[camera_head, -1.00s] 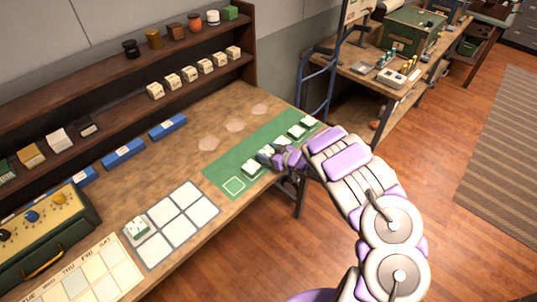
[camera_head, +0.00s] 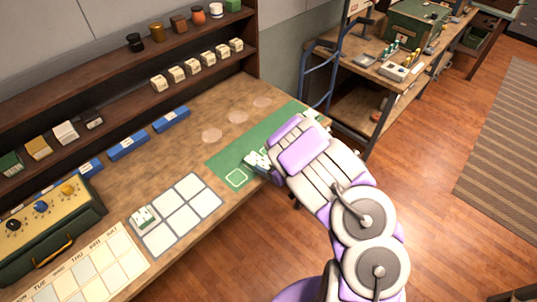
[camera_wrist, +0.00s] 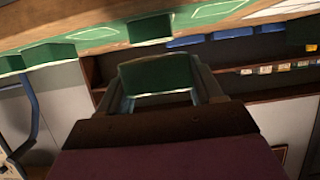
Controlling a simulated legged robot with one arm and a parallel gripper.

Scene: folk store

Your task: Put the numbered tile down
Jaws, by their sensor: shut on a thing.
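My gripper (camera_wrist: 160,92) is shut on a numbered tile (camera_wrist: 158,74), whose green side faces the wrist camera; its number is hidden. In the head view my arm covers the gripper and part of the green mat (camera_head: 222,164). White-topped tiles (camera_head: 257,163) show beside the arm on the mat; I cannot tell whether one of these is the held tile. The mat's near-left outlined square (camera_head: 236,177) is empty. The wrist view shows other green tiles (camera_wrist: 149,28) on the mat, apart from the held one.
A grey-framed grid (camera_head: 181,217) left of the mat has one tile (camera_head: 144,216) in its corner cell; its other cells are empty. Blue trays (camera_head: 129,146) and shelves stand behind. A calendar board (camera_head: 97,270) and control box (camera_head: 45,220) are at left.

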